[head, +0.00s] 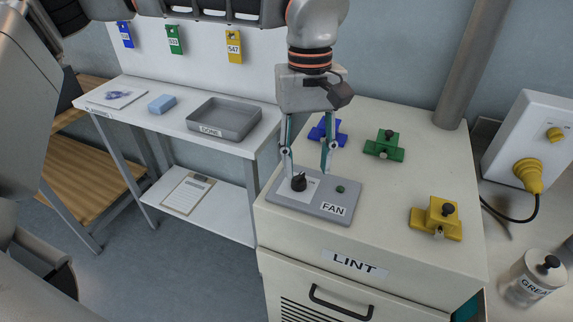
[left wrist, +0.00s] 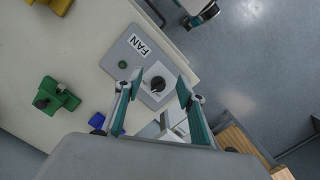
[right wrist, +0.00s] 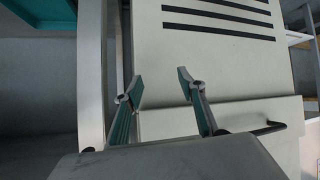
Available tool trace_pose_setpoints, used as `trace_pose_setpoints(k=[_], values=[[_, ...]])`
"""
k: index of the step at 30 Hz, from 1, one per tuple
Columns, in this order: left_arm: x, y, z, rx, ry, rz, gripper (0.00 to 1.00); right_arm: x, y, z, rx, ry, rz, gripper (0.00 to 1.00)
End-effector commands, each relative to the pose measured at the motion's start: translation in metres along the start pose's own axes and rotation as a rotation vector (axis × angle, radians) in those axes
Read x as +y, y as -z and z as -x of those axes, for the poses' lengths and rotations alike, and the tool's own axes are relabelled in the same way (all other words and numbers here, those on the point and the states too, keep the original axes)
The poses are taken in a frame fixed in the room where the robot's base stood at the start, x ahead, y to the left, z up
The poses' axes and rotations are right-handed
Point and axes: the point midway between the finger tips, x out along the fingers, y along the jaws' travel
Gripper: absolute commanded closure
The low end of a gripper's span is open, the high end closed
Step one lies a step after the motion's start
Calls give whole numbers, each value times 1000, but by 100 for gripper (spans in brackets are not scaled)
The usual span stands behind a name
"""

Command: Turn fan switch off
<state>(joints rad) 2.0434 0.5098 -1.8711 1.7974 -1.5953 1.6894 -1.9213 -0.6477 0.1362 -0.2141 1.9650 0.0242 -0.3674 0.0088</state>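The fan switch is a black rotary knob (head: 299,182) on a grey panel (head: 318,211) labelled FAN, on top of the cream LINT cabinet. A small green button or lamp (head: 340,189) sits beside the knob. My left gripper (head: 308,171) is open, pointing down above the panel. In the left wrist view the knob (left wrist: 157,84) lies between and beyond the two fingertips (left wrist: 159,87), with no visible contact. A light mark shows on the knob. My right gripper (right wrist: 157,87) is open and empty in front of the cabinet's slotted front (right wrist: 215,60).
Blue (head: 327,131), green (head: 384,146) and yellow (head: 437,218) blocks with knobs stand on the cabinet. A side table (head: 180,125) holds a grey DONE tray (head: 196,131) and blue sponge (head: 162,103). A GREASE jar (head: 532,280) stands at right. The cabinet has a black handle (head: 340,307).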

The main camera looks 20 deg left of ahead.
Motion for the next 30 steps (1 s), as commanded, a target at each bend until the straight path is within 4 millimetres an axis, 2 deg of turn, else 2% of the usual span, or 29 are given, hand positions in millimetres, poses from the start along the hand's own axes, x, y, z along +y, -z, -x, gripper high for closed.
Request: trace_pose_setpoints(k=[1,3,6,21,30], values=[[-2,12,4,48,0,-21,61,0,0,0,2,0,0,60],[-3,24,8,90,2,-42,61,0,1,0,4,0,0,60],[-4,30,6,112,5,-56,61,1,0,0,3,0,2,60],[-4,37,-59,109,5,-55,61,1,-11,-2,-13,1,5,60],[-4,38,-67,109,4,-54,61,1,-10,-2,-11,0,5,60]])
